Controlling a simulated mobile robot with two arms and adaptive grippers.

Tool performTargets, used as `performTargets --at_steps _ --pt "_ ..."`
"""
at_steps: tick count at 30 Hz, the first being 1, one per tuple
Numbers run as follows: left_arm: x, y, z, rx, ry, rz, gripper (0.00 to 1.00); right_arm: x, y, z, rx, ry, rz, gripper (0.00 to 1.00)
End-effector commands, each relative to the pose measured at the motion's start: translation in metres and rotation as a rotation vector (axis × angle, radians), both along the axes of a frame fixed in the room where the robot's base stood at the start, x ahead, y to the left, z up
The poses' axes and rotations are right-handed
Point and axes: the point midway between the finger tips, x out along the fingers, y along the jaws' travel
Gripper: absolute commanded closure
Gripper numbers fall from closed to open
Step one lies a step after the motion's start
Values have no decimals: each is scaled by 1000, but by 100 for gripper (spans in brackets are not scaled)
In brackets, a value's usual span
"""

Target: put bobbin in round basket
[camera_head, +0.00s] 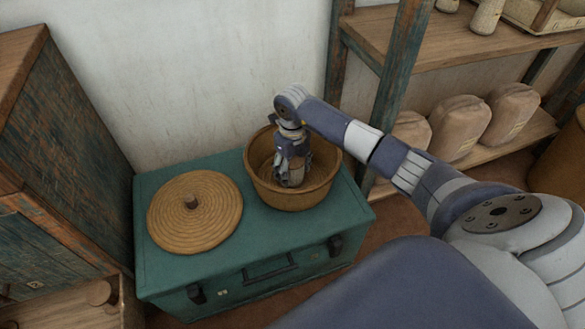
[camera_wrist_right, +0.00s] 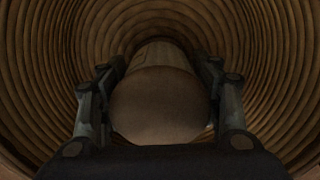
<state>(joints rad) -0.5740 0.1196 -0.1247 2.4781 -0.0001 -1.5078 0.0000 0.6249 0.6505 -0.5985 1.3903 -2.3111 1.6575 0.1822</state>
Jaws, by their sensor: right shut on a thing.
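The round basket (camera_head: 315,195) is a brown woven bowl on the green chest. Its coiled inner wall fills the right wrist view (camera_wrist_right: 270,50). My right gripper (camera_head: 291,178) reaches down inside the basket. In the right wrist view my right gripper (camera_wrist_right: 160,105) has a finger on each side of the bobbin (camera_wrist_right: 160,105), a brown rounded piece with a narrower body behind it, and is shut on it. In the head view the gripper and basket mostly hide the bobbin. My left gripper is in neither view.
The green chest (camera_head: 200,268) carries a round woven lid (camera_head: 215,215) with a knob, left of the basket. A worn wooden cabinet (camera_head: 60,140) stands at the left. A shelf (camera_head: 460,50) with several sacks (camera_head: 458,128) stands at the right behind my arm.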

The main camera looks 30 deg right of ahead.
Motion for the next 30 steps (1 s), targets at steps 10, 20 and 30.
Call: performTargets --at_steps 10,20,30 --pt "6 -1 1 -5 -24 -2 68 0 0 -2 0 0 -1 21" --pt "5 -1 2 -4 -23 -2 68 0 0 -1 0 0 -1 21" --pt "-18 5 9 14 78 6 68 1 -1 54 -2 -3 0 21"
